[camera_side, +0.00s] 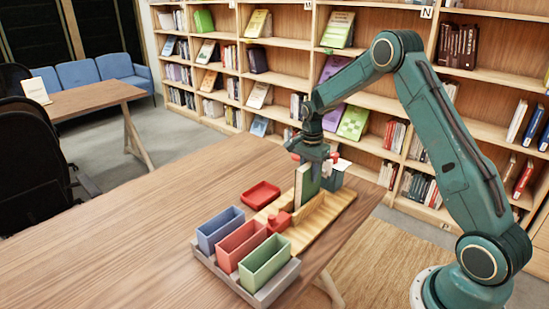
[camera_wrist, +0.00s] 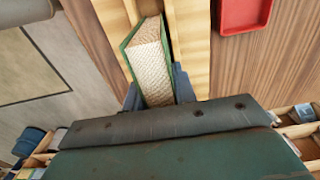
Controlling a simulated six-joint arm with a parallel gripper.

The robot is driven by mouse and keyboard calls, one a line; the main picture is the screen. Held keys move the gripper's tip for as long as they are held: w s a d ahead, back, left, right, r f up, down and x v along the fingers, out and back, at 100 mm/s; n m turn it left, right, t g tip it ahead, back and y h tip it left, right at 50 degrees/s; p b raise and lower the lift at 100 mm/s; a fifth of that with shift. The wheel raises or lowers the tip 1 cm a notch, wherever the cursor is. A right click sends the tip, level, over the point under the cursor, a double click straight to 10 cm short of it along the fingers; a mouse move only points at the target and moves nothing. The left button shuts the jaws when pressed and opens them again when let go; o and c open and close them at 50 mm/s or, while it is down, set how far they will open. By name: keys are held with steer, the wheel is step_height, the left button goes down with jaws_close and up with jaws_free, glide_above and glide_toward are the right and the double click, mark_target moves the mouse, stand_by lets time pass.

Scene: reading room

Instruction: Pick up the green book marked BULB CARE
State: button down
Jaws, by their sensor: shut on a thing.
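The green book (camera_side: 309,186) stands upright at the wooden rack (camera_side: 330,212) on the table. Its pale page edge shows in the wrist view (camera_wrist: 150,70), between the rack's light wooden rails. The title is not readable in either view. My gripper (camera_side: 312,160) points down from above and is shut on the book's top part. In the wrist view its two dark fingers (camera_wrist: 156,94) lie on either side of the book. I cannot tell whether the book's bottom edge touches the rack.
A red tray (camera_side: 262,193) lies left of the rack, and a small red block (camera_side: 278,221) sits at its front end. Blue (camera_side: 218,230), red (camera_side: 240,245) and green (camera_side: 264,262) bins stand on a grey base in front. The table's left side is clear. Bookshelves stand behind.

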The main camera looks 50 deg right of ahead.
steer(key=shift+r, duration=0.15)
step_height(320, 180, up, 20)
stand_by(0.9)
stand_by(0.5)
